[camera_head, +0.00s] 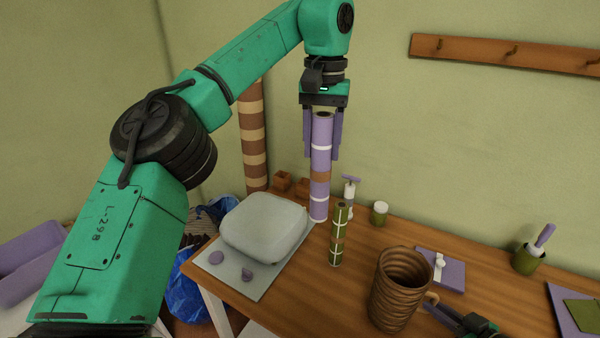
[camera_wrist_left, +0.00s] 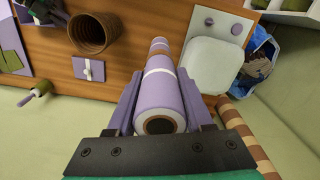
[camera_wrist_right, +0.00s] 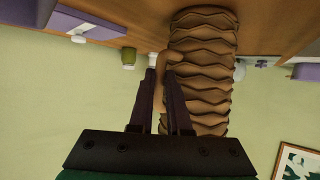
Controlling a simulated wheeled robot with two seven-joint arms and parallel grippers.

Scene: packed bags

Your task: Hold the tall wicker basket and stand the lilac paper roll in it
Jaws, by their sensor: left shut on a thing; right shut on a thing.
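The lilac paper roll (camera_head: 320,165), with white and brown bands, is upright behind the table's middle, beside the grey case. My left gripper (camera_head: 322,150) is shut on its upper part from above. In the left wrist view the roll (camera_wrist_left: 160,95) runs away between the fingers. I cannot tell whether its lower end touches the table. The tall wicker basket (camera_head: 398,290) stands upright at the table's front, its mouth open and seemingly empty. My right gripper (camera_wrist_right: 160,85) is shut on the handle at the basket's side; the ribbed basket wall (camera_wrist_right: 205,75) is beside the fingers.
A green banded roll (camera_head: 338,235) stands between the lilac roll and the basket. The grey case (camera_head: 264,226) lies left, on a grey mat (camera_head: 215,262). A pump bottle (camera_head: 349,195), a green jar (camera_head: 380,213) and a flat lilac parcel (camera_head: 440,268) are behind the basket.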

